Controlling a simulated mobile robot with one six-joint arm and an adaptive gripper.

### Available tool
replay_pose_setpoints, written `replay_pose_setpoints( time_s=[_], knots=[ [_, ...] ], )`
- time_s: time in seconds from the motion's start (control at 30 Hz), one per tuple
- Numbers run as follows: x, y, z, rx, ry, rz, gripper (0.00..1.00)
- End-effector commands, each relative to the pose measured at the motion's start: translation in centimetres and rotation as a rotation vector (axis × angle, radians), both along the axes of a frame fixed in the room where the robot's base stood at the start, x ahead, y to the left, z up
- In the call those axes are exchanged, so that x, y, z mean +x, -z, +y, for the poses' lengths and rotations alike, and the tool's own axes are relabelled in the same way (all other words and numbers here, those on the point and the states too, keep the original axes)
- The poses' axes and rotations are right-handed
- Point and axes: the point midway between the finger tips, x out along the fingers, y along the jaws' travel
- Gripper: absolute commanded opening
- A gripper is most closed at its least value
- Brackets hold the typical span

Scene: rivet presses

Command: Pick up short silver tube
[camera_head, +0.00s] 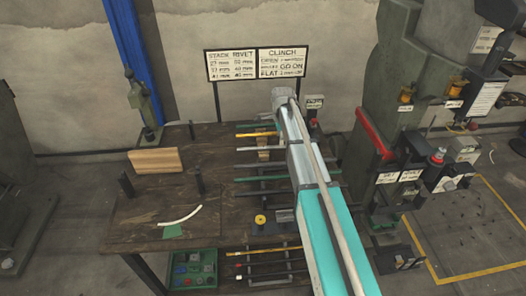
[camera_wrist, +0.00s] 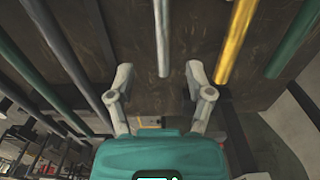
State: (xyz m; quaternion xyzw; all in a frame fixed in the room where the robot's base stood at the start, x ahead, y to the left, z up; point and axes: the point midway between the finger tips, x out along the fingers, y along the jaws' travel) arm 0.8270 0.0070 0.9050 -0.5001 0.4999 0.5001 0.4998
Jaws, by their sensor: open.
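In the wrist view a silver tube (camera_wrist: 161,36) runs down from the top edge and ends between the two fingers of my gripper (camera_wrist: 158,72). The fingers are spread, with a clear gap on each side of the tube. I cannot tell how far the tube lies beyond the fingertips. It looks like the short silver tube, but its full length is out of frame. In the head view my arm reaches over the rack of tubes, and the fingers cannot be made out.
A yellow tube (camera_wrist: 236,42) and a green tube (camera_wrist: 291,42) lie to the right; a grey tube (camera_wrist: 66,48) and a teal tube (camera_wrist: 28,62) lie left. The wooden table (camera_head: 130,222) holds a wooden block (camera_head: 155,160) and a white curved piece (camera_head: 181,217). A press (camera_head: 375,125) stands right.

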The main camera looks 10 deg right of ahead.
Motion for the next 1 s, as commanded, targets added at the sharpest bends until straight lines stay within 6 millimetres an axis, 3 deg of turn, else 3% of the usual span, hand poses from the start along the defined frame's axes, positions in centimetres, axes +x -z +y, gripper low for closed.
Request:
replay_pose_setpoints(
  time_s=[0.47, 1.0],
  knots=[
    [0.0, 0.5, 0.1, 0.0, -0.001, 0.0, 0.67],
    [0.3, 4.4, 0.4, 0.0, -0.001, 0.0, 0.67]
  ],
)
